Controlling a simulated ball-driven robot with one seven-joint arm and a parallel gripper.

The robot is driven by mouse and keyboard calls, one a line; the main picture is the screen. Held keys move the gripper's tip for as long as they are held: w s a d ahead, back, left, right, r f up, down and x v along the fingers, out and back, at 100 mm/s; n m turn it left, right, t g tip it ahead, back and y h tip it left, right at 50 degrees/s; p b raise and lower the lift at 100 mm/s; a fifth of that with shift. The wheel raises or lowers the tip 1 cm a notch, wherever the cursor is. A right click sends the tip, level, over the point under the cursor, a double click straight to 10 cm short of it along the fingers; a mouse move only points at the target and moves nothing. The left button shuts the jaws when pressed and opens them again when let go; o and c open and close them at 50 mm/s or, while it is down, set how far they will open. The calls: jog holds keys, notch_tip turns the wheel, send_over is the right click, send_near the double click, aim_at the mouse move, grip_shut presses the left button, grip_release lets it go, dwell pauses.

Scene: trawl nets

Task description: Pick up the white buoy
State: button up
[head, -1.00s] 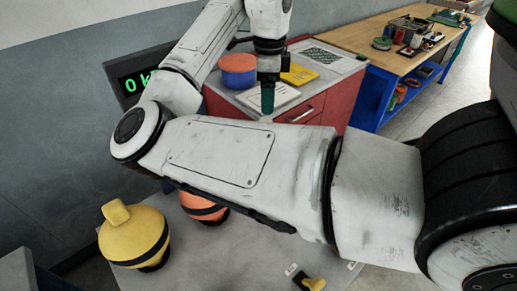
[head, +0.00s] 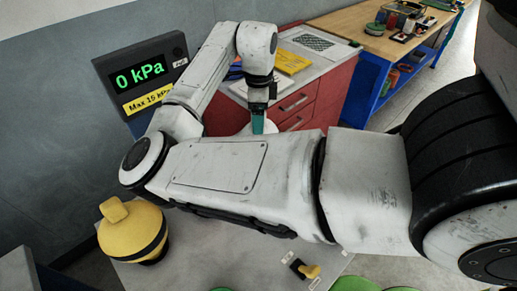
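My gripper (head: 258,123) points down beyond my forearm, its teal fingertips low behind the arm's upper edge. A small piece of a white rounded thing (head: 271,127) shows right beside the fingertips; it may be the white buoy, but my arm hides most of it. I cannot tell whether the fingers touch it or are open or shut.
A yellow buoy (head: 134,231) with a black band stands on the grey table (head: 215,262) at left. A small yellow handle (head: 306,269) and green things (head: 357,285) are near the front. A pressure display (head: 140,76) reads 0 kPa. A red cabinet (head: 325,95) stands behind.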

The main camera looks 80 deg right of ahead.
jog(key=shift+f, duration=0.25)
grip_shut()
dwell(0.7)
jog(key=shift+r, duration=0.1)
